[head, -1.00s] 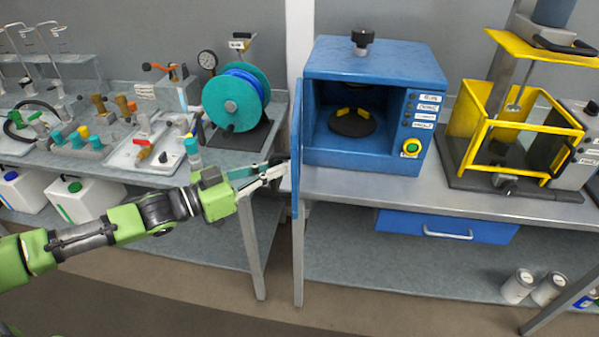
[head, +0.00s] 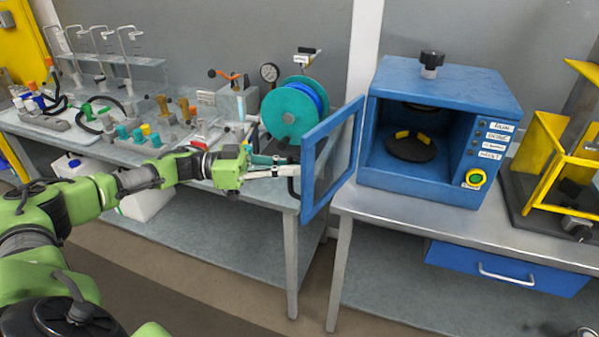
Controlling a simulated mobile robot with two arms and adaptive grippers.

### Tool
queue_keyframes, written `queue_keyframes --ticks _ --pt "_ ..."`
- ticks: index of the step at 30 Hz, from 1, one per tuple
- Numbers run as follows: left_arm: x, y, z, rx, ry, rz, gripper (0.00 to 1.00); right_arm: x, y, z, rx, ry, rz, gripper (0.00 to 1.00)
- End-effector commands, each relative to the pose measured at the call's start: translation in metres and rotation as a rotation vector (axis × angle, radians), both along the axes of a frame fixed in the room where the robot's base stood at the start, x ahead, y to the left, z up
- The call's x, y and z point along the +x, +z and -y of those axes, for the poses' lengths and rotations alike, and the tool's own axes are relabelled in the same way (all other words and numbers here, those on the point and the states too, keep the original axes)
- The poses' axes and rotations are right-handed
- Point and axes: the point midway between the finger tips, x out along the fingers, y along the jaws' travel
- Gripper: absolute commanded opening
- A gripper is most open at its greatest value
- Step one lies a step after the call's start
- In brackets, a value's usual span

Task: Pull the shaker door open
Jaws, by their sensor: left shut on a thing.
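The blue shaker (head: 440,130) stands on the right bench, with its dark round plate (head: 411,147) and yellow clamps visible inside. Its blue framed door (head: 332,150) is hinged at the left side and stands wide open, swung out to the left. My left gripper (head: 292,172) is at the outer left edge of the door, shut on what looks like the door handle (head: 294,185). The handle is partly hidden by the fingers. My right gripper is not in view.
A yellow framed machine (head: 560,160) stands right of the shaker. A blue drawer (head: 505,268) hangs below the bench top. The left bench holds a teal hose reel (head: 291,112) and several valves close to my left arm. The floor in front is clear.

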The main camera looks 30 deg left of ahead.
Motion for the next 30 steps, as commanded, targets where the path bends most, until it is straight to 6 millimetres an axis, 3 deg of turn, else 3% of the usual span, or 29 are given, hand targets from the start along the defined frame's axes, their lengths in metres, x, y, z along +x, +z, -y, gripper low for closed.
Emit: queue_keyframes --ticks 18,21,30 --pt "0.0009 0.0006 -0.0061 -0.004 -0.024 0.0 0.0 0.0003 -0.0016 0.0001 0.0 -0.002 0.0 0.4" --pt "0.0009 0.0007 -0.0061 -0.004 -0.024 0.0 0.25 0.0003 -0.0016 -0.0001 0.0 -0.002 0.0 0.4" --pt "0.001 0.0006 -0.0065 -0.002 -0.023 0.001 0.25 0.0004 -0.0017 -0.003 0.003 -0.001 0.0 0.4"
